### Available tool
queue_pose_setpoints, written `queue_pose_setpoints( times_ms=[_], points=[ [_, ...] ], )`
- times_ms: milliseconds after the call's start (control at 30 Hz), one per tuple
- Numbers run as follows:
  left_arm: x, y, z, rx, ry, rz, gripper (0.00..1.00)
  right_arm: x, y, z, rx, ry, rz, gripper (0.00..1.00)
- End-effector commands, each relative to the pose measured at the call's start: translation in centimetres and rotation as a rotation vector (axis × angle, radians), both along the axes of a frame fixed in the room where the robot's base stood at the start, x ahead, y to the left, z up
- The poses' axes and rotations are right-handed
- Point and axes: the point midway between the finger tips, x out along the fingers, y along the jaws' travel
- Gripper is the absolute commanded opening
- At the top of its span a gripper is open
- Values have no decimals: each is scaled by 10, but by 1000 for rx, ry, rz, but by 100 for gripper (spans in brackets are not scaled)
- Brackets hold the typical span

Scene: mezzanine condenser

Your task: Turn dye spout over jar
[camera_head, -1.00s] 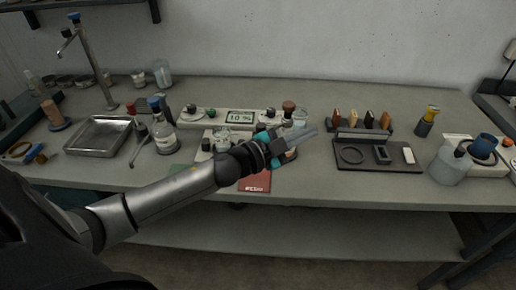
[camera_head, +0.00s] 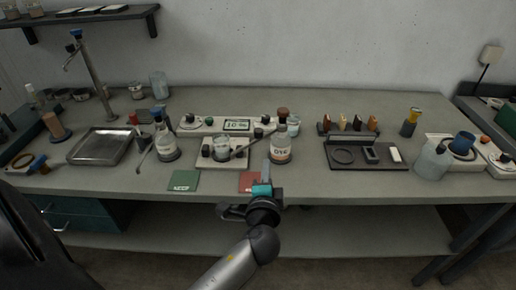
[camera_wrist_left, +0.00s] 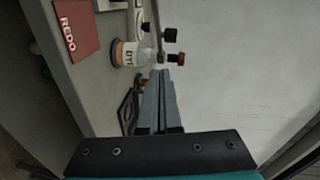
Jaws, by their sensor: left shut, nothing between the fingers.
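My left gripper (camera_head: 267,164) is shut and empty, just in front of and left of the bottle, above the red card. My right gripper is not in view.
A red card (camera_head: 250,183) and a green card (camera_head: 184,180) lie at the front edge. A white panel with a display (camera_head: 237,125) stands behind. A dark tray (camera_head: 342,165) is on the right, a flask (camera_head: 164,143) and metal tray (camera_head: 76,151) on the left.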

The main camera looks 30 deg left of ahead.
Motion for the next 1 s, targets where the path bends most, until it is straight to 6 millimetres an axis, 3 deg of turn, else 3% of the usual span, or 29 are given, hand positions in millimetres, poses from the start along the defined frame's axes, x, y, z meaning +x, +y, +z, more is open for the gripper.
queue_pose_setpoints(
  times_ms=[400, 633, 1000],
  points=[
    [64, 37, -10, -1, 0, 1, 0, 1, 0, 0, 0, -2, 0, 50],
    [70, 65, -16, -1, -1, -1, 0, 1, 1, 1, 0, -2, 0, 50],
    [71, 71, -18, -3, -1, -2, 0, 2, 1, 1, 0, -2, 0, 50]
  ],
)
